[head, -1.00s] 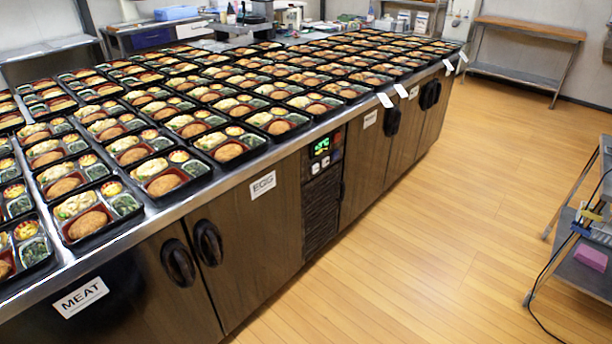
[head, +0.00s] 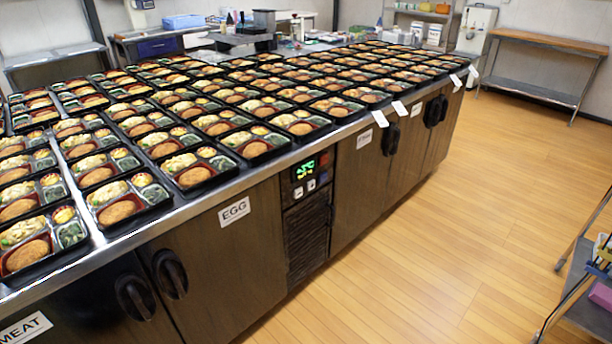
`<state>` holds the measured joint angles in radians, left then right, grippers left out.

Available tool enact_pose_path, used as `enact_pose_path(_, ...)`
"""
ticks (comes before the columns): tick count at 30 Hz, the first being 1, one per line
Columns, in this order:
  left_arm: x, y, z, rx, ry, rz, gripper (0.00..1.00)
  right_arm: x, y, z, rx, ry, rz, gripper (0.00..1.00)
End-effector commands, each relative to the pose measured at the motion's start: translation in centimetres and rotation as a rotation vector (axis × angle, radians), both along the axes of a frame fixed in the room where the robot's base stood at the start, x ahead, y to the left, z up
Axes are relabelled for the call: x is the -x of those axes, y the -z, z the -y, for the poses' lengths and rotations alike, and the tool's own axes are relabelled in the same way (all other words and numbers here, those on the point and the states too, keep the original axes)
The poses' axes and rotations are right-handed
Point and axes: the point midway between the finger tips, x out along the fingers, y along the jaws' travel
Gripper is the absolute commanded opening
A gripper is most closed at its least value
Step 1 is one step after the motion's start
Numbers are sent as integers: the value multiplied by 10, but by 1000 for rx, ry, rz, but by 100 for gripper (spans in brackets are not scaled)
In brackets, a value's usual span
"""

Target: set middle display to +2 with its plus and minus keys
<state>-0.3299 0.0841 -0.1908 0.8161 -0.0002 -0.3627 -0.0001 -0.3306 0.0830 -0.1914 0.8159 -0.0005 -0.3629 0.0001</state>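One display panel (head: 305,170) with lit green digits shows on the front of the long counter, between the cabinet doors. Its digits are too small to read. Two small pale keys (head: 304,188) sit just below the digits. I cannot tell which key is plus and which is minus. No other display is clear to me in this view. Neither of my grippers is in view.
The long counter (head: 180,210) is covered with bento trays (head: 192,170). Its doors carry dark handles (head: 135,297) and an EGG label (head: 234,211). A shelf unit (head: 590,300) stands at the right. The wooden floor (head: 450,200) between is clear.

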Motion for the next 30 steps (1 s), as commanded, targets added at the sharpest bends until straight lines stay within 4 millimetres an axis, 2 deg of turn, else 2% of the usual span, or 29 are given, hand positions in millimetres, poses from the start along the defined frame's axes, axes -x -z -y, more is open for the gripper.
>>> enact_pose_path(1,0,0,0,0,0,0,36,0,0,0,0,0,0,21)
enact_pose_path(6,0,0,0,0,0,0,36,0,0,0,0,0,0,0)
enact_pose_path(30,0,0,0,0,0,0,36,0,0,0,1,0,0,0)
